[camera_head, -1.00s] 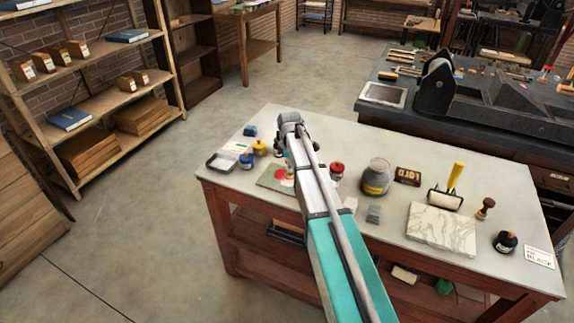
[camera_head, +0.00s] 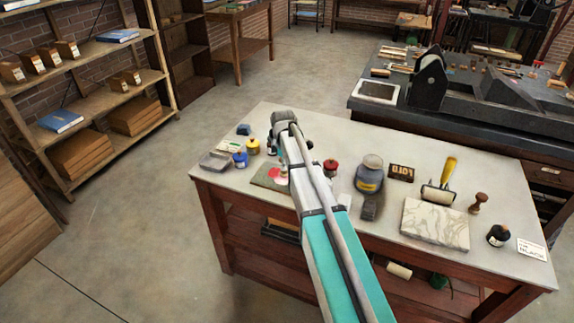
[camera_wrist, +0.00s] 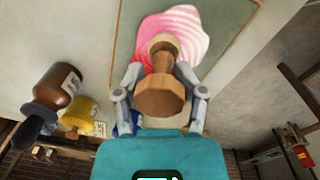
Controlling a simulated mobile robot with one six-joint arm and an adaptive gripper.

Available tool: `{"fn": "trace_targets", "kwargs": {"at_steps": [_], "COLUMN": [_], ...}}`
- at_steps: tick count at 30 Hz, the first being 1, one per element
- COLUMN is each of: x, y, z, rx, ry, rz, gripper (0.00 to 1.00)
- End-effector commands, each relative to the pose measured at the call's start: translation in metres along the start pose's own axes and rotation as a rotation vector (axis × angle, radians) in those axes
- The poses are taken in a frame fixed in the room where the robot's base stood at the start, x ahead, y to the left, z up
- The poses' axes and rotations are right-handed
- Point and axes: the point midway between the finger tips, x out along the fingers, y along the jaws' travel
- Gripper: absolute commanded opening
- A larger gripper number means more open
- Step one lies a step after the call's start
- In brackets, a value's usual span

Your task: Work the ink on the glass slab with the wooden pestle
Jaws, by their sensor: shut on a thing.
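My gripper (camera_wrist: 160,98) is shut on the wooden pestle (camera_wrist: 163,62), with one finger on each side of it. The pestle's far end is over the pink and red ink (camera_wrist: 192,28) in the wrist view. I cannot tell whether it touches the ink. The ink lies on the grey-green glass slab (camera_wrist: 236,22), near the middle of what shows. In the head view the slab (camera_head: 262,181) and ink (camera_head: 279,174) lie at the table's left part, and my arm hides the gripper and pestle.
In the wrist view a brown bottle (camera_wrist: 62,86) and yellow jar (camera_wrist: 82,114) stand left of the gripper.

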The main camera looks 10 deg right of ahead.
Motion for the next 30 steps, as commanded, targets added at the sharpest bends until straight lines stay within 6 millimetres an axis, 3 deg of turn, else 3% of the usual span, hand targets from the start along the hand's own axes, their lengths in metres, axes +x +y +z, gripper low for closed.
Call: {"fn": "trace_targets", "kwargs": {"at_steps": [7,22,30], "x": [-0.001,-0.001,0.001], "y": [0.006,0.007,0.013], "z": [-0.014,-0.017,-0.030], "rx": [-0.002,-0.001,-0.001], "ry": [0.001,0.001,0.001], "rz": [0.000,0.000,0.000], "gripper": [0.00,0.00,0.00]}}
